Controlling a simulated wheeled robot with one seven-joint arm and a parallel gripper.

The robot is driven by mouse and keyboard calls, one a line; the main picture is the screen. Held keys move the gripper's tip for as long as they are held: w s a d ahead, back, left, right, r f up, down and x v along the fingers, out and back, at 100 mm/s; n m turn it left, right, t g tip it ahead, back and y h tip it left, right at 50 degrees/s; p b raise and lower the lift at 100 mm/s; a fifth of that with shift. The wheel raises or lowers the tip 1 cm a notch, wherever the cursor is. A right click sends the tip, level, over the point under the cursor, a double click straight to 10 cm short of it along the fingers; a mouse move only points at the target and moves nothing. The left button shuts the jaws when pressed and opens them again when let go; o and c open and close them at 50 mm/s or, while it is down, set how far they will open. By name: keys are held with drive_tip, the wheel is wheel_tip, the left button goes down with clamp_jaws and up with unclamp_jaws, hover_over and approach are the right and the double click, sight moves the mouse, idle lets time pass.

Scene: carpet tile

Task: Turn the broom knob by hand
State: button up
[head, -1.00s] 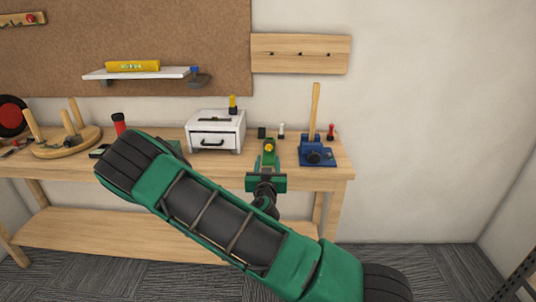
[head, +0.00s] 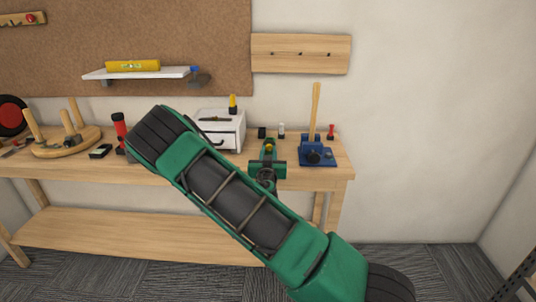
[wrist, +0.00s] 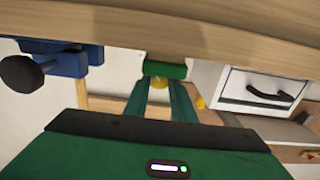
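The blue broom clamp (head: 318,155) stands at the right end of the workbench, with an upright wooden broom handle (head: 316,110) and a black knob (head: 313,156) on its front. In the wrist view, where the bench shows at the top, the black knob (wrist: 20,73) is at far left. My gripper (wrist: 161,86) points at the bench left of the blue clamp in the head view, apart from the knob. Its two green fingers stand apart. A yellow piece (wrist: 158,83) and a green block (wrist: 165,69) show between and beyond the fingertips; contact is unclear.
A white drawer box (head: 222,130) stands left of my gripper. A red-and-black flashlight (head: 119,128) and a round wooden peg stand (head: 65,143) are further left. The wall right of the bench is clear.

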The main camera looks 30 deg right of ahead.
drive_tip(key=shift+n, duration=1.6)
drive_tip(key=shift+c, duration=0.4)
drive_tip(key=o, duration=1.1)
drive_tip(key=shift+c, duration=0.2)
drive_tip(key=v, duration=1)
drive_tip(key=shift+s+a, duration=0.2)
drive_tip(key=shift+a, duration=0.1)
